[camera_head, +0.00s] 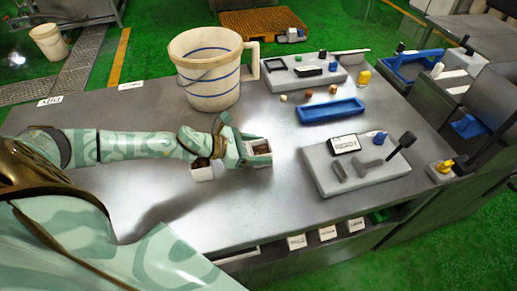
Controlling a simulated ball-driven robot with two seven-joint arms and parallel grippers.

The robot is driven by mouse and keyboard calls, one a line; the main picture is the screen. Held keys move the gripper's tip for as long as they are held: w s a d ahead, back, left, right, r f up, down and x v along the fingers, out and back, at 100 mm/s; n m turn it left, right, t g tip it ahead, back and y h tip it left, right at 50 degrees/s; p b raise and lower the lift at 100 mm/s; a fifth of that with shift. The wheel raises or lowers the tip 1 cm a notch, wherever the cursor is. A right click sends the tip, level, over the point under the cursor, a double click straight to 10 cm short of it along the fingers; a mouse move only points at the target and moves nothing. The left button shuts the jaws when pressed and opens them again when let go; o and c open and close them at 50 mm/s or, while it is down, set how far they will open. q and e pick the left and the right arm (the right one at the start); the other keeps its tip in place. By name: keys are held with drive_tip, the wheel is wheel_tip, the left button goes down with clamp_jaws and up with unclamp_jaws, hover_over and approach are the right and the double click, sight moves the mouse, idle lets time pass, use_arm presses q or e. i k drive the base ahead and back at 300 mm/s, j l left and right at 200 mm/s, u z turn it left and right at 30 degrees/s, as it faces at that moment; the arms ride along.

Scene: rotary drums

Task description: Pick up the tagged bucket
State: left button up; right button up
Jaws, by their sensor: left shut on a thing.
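A large off-white bucket (206,88) with blue stripes and a side handle stands upright on the back of the metal table (300,205). I cannot make out a tag on it. A similar bucket (48,42) stands on the floor at the far left. My left gripper (246,148) is low over the table, in front of the large bucket and apart from it. My right gripper is not in view.
A blue tray (331,111), a grey device (362,179) with a "READY" display and another grey panel (302,74) occupy the table's right side. Two label cards lie at the back left edge. The front middle is clear.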

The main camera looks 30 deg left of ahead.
sight(206, 60)
drive_tip(key=k+j+u, duration=0.1)
drive_tip(key=k+j, duration=0.15)
drive_tip(key=u, duration=1.15)
drive_tip(key=k+j, duration=0.05)
